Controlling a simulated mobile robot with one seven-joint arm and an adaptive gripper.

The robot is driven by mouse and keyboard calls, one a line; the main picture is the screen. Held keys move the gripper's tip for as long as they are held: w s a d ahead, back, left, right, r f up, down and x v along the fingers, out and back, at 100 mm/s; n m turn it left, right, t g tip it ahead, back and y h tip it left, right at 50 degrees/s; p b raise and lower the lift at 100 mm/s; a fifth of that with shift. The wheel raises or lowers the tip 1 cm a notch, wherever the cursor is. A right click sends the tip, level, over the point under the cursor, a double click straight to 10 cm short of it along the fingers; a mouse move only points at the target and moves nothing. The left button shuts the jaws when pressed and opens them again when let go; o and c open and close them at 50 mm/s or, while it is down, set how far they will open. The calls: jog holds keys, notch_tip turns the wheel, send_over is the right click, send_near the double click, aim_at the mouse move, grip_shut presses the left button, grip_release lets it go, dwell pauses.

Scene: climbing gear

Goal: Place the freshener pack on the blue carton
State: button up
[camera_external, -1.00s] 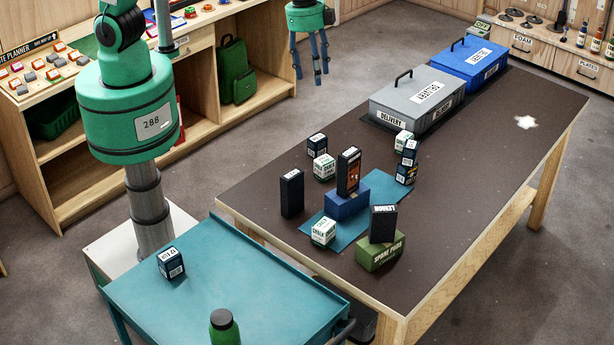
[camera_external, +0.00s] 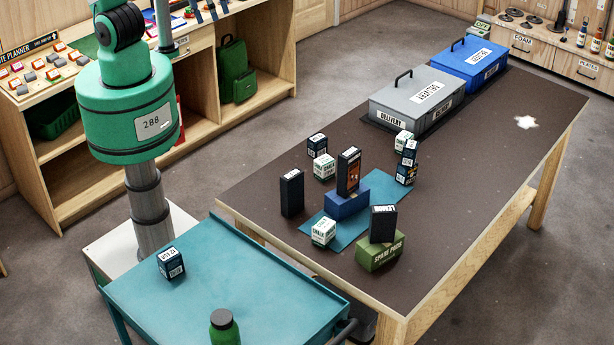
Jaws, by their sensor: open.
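The blue carton (camera_external: 345,206) sits on the teal mat on the dark table. A tall dark pack with an orange front (camera_external: 348,172) stands upright on it. A second tall dark pack (camera_external: 291,193) stands on the table to its left. A third dark pack (camera_external: 383,223) stands on a green carton (camera_external: 379,253) labelled SPARE PADS. I cannot tell for sure which pack is the freshener. My gripper (camera_external: 211,12) is at the top edge, its body cut off; its fingers show spread and empty, far from the table's packs.
The teal mat (camera_external: 377,189) lies under the blue carton. Small white and dark cubes stand around it. A grey delivery box (camera_external: 417,100) and a blue box (camera_external: 470,62) stand at the back. A teal cart (camera_external: 215,275) holds a dark cube and a green bottle. The table's right side is clear.

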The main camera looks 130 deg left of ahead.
jog(key=s+d+t, duration=0.1)
jog(key=s+d, duration=0.3)
jog(key=s, duration=0.8)
jog(key=shift+s, duration=0.3)
jog(key=shift+d+f, duration=0.1)
notch_tip(320, 180, down, 17)
jog(key=b, duration=1.7)
